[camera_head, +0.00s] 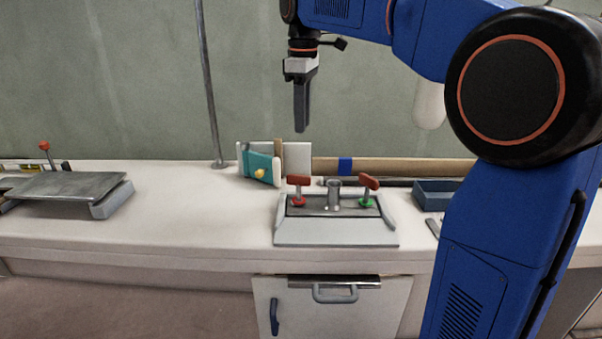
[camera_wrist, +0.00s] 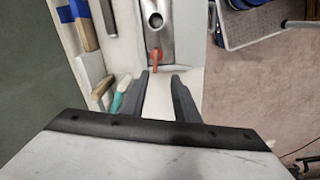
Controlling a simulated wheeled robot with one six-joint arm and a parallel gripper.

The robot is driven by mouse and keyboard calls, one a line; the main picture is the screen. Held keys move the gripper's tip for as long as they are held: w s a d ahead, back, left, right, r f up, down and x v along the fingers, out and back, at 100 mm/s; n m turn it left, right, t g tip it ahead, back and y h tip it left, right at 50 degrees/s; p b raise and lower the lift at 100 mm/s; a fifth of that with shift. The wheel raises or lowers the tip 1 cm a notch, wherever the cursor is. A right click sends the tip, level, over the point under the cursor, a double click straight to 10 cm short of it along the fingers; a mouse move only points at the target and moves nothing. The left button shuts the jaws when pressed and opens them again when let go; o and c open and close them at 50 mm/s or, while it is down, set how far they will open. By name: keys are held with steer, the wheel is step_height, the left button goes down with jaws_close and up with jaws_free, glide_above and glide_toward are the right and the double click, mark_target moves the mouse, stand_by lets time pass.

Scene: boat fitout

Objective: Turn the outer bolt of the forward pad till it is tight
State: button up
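A grey metal pad (camera_head: 328,208) with a short upright tube (camera_head: 334,194) lies on the counter. It carries two bolts with red T-shaped heads, the left one (camera_head: 299,187) over a red collar and the right one (camera_head: 369,182) over a green collar. My gripper (camera_head: 301,128) hangs empty, pointing down, well above the counter near the left bolt. In the wrist view its two fingers (camera_wrist: 160,78) stand apart, with one red bolt head (camera_wrist: 155,58) just beyond their tips. I cannot tell from the frames which bolt is the outer one or how tight either is.
A blue-grey tray (camera_head: 434,194) is at right. A flat grey plate (camera_head: 70,186) lies at far left, near a vertical pole (camera_head: 208,90). The counter between is clear.

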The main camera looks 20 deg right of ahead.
mark_target(298, 175)
steer(key=shift+n, duration=0.4)
steer(key=f, duration=0.5)
steer(key=w+f, duration=0.1)
steer(key=f, duration=0.5)
steer(key=w+f, duration=0.1)
steer(key=f, duration=0.5)
steer(key=shift+a, duration=0.25)
jaws_close()
